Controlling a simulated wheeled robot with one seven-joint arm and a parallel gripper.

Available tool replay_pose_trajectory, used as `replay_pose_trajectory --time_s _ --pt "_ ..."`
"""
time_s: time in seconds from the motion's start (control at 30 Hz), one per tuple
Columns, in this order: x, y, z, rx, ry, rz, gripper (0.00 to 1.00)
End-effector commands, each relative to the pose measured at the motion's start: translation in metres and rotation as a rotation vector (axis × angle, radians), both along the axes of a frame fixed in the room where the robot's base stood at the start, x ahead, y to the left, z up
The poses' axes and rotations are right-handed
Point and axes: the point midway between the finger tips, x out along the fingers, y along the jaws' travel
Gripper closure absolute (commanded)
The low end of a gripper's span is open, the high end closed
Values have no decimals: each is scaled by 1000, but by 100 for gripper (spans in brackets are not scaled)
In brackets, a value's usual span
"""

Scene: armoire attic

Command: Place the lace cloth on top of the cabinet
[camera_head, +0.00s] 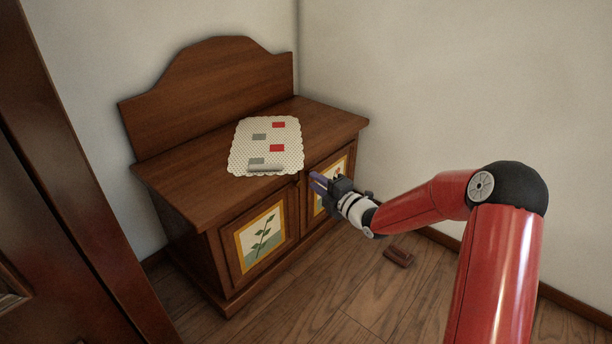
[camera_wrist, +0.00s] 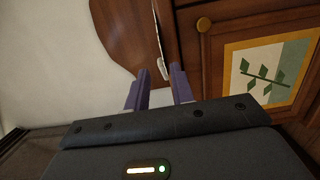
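The lace cloth (camera_head: 266,147), white with scalloped edges and red and grey patches, lies on top of the wooden cabinet (camera_head: 325,121). Its near edge reaches the front edge of the top, where a small pale roll or fold shows. My gripper (camera_head: 318,182) is in front of the cabinet doors, to the right of the cloth and apart from it. In the wrist view my gripper (camera_wrist: 160,88) has its two purple fingers apart with nothing between them. A thin pale edge of the cloth (camera_wrist: 159,45) shows beyond the fingers.
The cabinet has a tall curved backboard (camera_head: 210,90) and two doors with painted plant panels (camera_head: 262,238). A small reddish-brown block (camera_head: 398,257) lies on the floor at right. A dark wooden door or furniture piece (camera_head: 50,200) stands at left. The top's right side is clear.

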Motion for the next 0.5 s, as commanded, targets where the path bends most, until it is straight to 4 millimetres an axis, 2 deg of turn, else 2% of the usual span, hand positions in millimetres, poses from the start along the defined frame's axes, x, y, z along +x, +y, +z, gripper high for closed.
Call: replay_pose_trajectory --time_s 0.2,0.5 --pt "-26 -26 0 -1 1 -1 76" --pt "-35 -34 1 -4 7 -3 76"
